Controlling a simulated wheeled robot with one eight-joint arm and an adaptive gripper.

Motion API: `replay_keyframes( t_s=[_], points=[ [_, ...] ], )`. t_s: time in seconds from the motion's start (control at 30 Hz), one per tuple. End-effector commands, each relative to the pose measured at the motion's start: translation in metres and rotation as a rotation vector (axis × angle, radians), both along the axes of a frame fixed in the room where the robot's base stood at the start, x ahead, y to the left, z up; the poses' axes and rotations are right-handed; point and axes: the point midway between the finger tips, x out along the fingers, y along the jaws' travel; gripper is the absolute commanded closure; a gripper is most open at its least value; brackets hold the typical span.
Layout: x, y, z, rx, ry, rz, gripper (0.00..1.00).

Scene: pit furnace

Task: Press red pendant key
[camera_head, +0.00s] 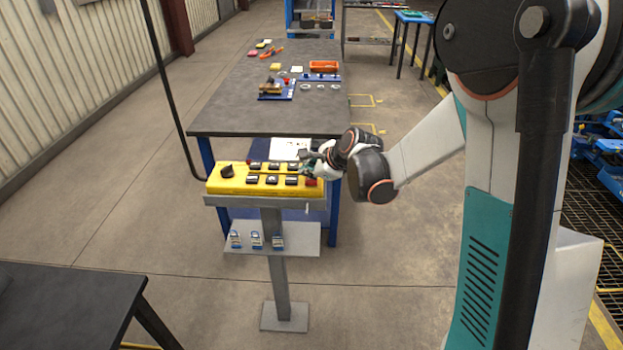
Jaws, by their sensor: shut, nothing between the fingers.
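The yellow pendant (241,185) lies on a grey stand. It carries two rows of dark keys and a black knob (227,171) at its left end. A small red key (310,182) shows at the right end of the pendant. My gripper (306,160) is shut and empty, over the right end of the pendant, close to the red key. I cannot tell whether the fingertips touch anything. My wrist and gripper hide part of the pendant's far right corner.
A black cable (165,85) hangs to the pendant's left. Three small blue padlock-like items (256,240) sit on the shelf (305,238) below. A long dark table (225,115) with parts stands behind, and another dark table (70,310) stands at the lower left.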

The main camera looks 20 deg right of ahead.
Motion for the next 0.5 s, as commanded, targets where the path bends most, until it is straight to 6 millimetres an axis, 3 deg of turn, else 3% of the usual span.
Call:
replay_keyframes(
  t_s=[0.17,0.5],
  points=[
    [0.0002,-0.0001,0.0106,0.0,0.0,0.0,1.0],
    [0.0001,0.0,0.0111,0.0,0.0,0.0,1.0]
  ],
)
